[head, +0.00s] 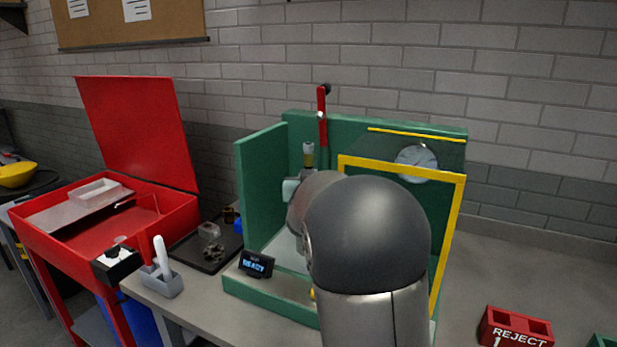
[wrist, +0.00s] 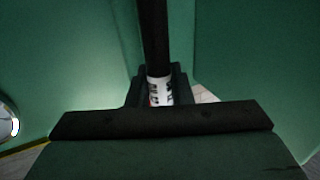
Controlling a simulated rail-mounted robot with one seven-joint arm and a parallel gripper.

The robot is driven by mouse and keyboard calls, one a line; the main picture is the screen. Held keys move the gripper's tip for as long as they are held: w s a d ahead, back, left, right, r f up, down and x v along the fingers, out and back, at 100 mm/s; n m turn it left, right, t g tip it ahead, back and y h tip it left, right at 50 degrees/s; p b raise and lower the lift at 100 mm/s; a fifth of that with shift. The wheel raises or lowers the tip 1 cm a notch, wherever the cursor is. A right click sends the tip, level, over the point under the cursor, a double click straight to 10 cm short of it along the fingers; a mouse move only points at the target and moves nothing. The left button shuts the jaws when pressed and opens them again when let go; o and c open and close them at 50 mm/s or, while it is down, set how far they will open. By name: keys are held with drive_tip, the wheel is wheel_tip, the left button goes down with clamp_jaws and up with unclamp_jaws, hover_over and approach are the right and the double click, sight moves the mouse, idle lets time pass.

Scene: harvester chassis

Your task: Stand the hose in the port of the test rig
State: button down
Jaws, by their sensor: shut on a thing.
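The hose (wrist: 155,40) is a black tube with a white printed label (wrist: 160,92) in the wrist view. My gripper (wrist: 153,100) is shut around it at the label, and the hose runs away from the jaws toward the top of the picture. The test rig (head: 262,185) is a green housing with a yellow-framed guard (head: 445,245) in the head view. My arm covers its middle, and my gripper is hidden there. A small grey and yellow cylinder (head: 308,155) shows above my wrist; I cannot tell what it is. The port is not visible.
A red lever (head: 322,115) and a round gauge (head: 416,162) are at the rig's back. A READY display (head: 256,264) sits at its front. A black tray (head: 205,255) and an open red case (head: 110,220) are left. A red REJECT bin (head: 515,327) is right.

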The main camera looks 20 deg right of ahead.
drive_tip(key=shift+f+b, duration=3.1)
drive_tip(key=c, duration=1.2)
unclamp_jaws()
drive_tip(key=b+v, duration=0.1)
drive_tip(key=v, duration=1.6)
drive_tip(key=shift+s, duration=0.25)
